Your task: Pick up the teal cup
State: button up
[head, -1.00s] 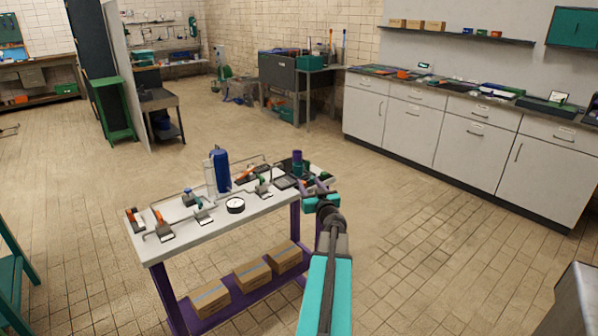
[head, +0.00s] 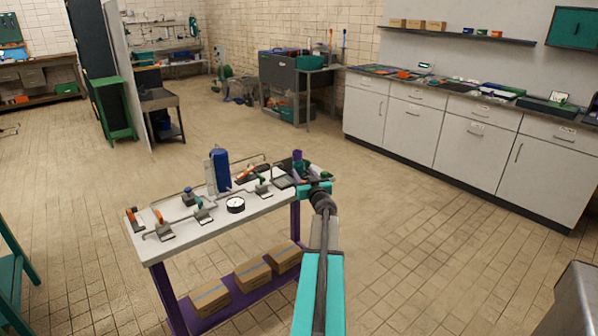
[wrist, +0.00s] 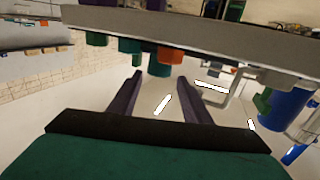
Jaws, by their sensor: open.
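The wrist view is upside down. In it, a teal cylinder (wrist: 160,69), which looks like the teal cup, stands at the table edge beside an orange part. It lies ahead of and between the two dark purple fingers of my gripper (wrist: 160,75); I cannot tell the exact gap. Other green and teal pieces (wrist: 97,39) stand beside it to the left. In the head view my gripper (head: 304,176) is at the right end of the white-topped table (head: 225,222), and the teal cup cannot be made out there. My gripper is open and empty.
A blue bottle (head: 220,170), a round gauge (head: 235,205) and pipe fittings crowd the table. Cardboard boxes (head: 252,271) sit on its lower shelf. The floor right of the table is clear up to the white cabinets (head: 475,140).

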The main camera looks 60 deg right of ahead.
aim_at(300, 167)
jog(key=shift+w+d, duration=0.2)
dwell(0.3)
jog(key=shift+x, duration=2.55)
jog(key=c, duration=0.8)
jog(key=shift+r, duration=0.85)
notch_tip(300, 167, up, 2)
jog(key=shift+r+p, duration=0.2)
jog(key=shift+p, duration=0.4)
jog(key=d+v, duration=0.1)
jog(key=v, duration=0.4)
jog(key=s+v, duration=0.1)
jog(key=v, duration=0.4)
jog(key=s+d+r+v, duration=0.1)
jog(key=v, duration=0.4)
jog(key=shift+s+p, duration=0.35)
jog(key=shift+s, duration=0.05)
